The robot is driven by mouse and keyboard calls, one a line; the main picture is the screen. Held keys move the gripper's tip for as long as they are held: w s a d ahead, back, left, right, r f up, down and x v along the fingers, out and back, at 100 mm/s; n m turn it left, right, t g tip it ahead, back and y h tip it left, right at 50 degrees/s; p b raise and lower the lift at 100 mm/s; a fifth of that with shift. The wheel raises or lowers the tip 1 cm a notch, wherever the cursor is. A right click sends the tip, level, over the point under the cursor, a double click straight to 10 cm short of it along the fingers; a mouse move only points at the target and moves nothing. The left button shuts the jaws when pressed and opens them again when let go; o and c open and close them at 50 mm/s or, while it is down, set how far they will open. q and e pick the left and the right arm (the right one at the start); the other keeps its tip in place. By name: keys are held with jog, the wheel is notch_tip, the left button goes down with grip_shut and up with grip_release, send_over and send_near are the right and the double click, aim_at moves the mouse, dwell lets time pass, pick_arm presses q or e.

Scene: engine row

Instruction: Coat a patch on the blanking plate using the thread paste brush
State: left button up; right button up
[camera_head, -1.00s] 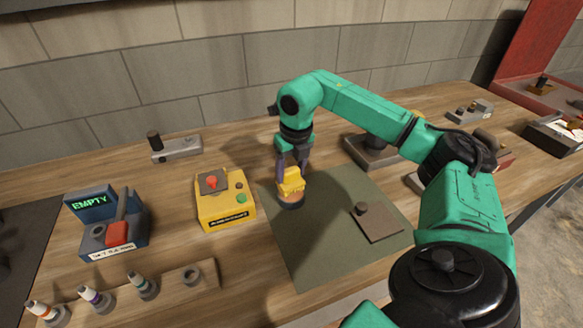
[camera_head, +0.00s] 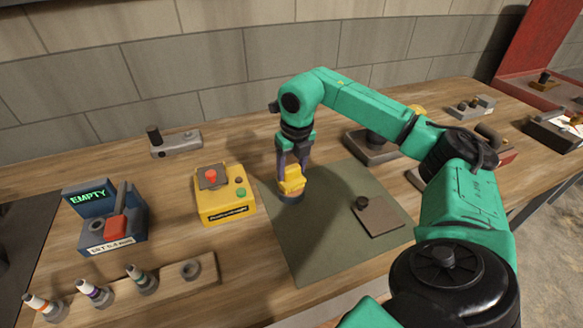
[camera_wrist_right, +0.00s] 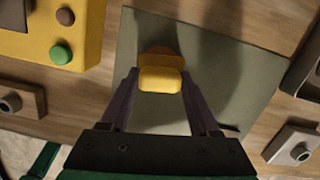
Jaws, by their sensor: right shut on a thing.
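My right gripper (camera_head: 293,168) points down over the green mat and is shut on a yellow block-like piece, which I take for the thread paste brush (camera_head: 291,182). It also shows between the fingers in the wrist view (camera_wrist_right: 160,80). A round blue-grey part shows just below the yellow piece; whether it belongs to the brush or is a separate pot, I cannot tell. The brush's tip is hidden. A flat brown-grey plate with a dark knob, likely the blanking plate (camera_head: 381,219), lies on the mat to the right, apart from the gripper. My left gripper is out of view.
The green mat (camera_head: 315,250) has bare room in front. Left of it stand a yellow box (camera_head: 226,207) with a red knob and a blue device (camera_head: 112,234) reading EMPTY. A wooden rack (camera_head: 212,272) with several small bottles lies in front. Metal parts stand behind and right.

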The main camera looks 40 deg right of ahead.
aim_at(291, 168)
jog(key=shift+f, duration=0.45)
dwell(1.0)
notch_tip(291, 168, up, 7)
jog(key=p, duration=0.5)
jog(key=shift+r+p, duration=0.15)
jog(key=shift+p, duration=0.25)
